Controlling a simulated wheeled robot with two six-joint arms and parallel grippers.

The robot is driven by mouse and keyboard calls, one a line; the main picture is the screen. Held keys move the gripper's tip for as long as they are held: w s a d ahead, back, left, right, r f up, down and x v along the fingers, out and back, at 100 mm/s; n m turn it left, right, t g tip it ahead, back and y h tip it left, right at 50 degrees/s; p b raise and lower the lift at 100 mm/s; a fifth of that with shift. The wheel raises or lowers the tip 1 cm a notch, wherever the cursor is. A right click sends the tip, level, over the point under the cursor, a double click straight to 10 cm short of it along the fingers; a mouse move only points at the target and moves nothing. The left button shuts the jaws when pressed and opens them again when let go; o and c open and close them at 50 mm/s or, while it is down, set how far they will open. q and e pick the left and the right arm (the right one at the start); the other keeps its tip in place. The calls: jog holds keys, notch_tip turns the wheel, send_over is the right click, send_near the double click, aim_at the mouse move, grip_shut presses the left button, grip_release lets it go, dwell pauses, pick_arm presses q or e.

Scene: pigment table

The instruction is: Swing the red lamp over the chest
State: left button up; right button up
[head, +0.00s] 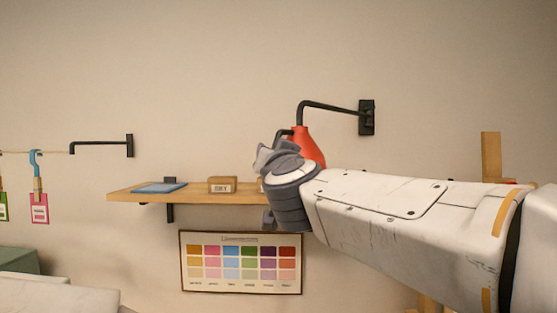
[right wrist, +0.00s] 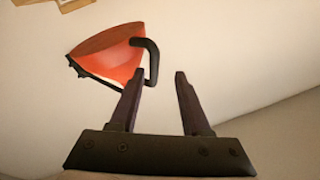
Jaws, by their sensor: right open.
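The red lamp (head: 309,146) hangs from a black swing arm (head: 325,105) on a wall bracket (head: 367,117). My right forearm and wrist hide part of its shade in the head view. In the right wrist view the lamp (right wrist: 108,50) shows its red shade with a dark rim and a bent black handle (right wrist: 152,62). My right gripper (right wrist: 159,76) is open. The handle's lower end shows between its fingertips, close to the left finger; I cannot tell whether they touch. My left gripper is not in view. I cannot make out a chest for certain.
A wooden shelf (head: 140,196) holds a blue item (head: 159,187) and a small labelled box (head: 222,185). A colour chart (head: 241,291) hangs below. Tags (head: 39,208) hang at the left near another black bracket (head: 129,145). A grey-green box (head: 18,261) stands at lower left.

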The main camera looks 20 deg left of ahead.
jog(key=b+v, duration=0.1)
jog(key=v, duration=0.3)
jog(key=shift+s+d, duration=0.15)
jog(key=shift+s, duration=0.1)
jog(key=w+d+f+n+g+h, duration=0.1)
jog(key=w+d+f, duration=0.3)
jog(key=f, duration=0.3)
jog(key=w+d+f+g+h, duration=0.1)
jog(key=w+d+f, duration=0.2)
jog(key=f, duration=0.5)
jog(key=s+d+f+m+g+h, duration=0.1)
jog(key=s+d+f+g+h, duration=0.25)
jog(key=d+f, duration=0.9)
jog(key=s+d+f+g+h, duration=0.2)
jog(key=d+f+g+h, duration=0.15)
jog(key=d+f, duration=0.9)
jog(key=s+d+f+m+g+h, duration=0.15)
jog(key=s+d+f+g, duration=0.35)
jog(key=s+d+f, duration=0.5)
jog(key=s+a+f+n+g+b, duration=0.1)
jog(key=s+a+f+n+b, duration=0.2)
jog(key=s+a+b, duration=0.4)
jog(key=s+a+f+n+g+y+b, duration=0.1)
jog(key=s+a+f+n+g+b, duration=0.1)
jog(key=s+a+f+b, duration=0.4)
jog(key=s+a+n, duration=0.1)
jog(key=s+a, duration=0.1)
jog(key=a, duration=0.1)
jog(key=shift+s+b, duration=0.35)
jog(key=shift+s, duration=0.05)
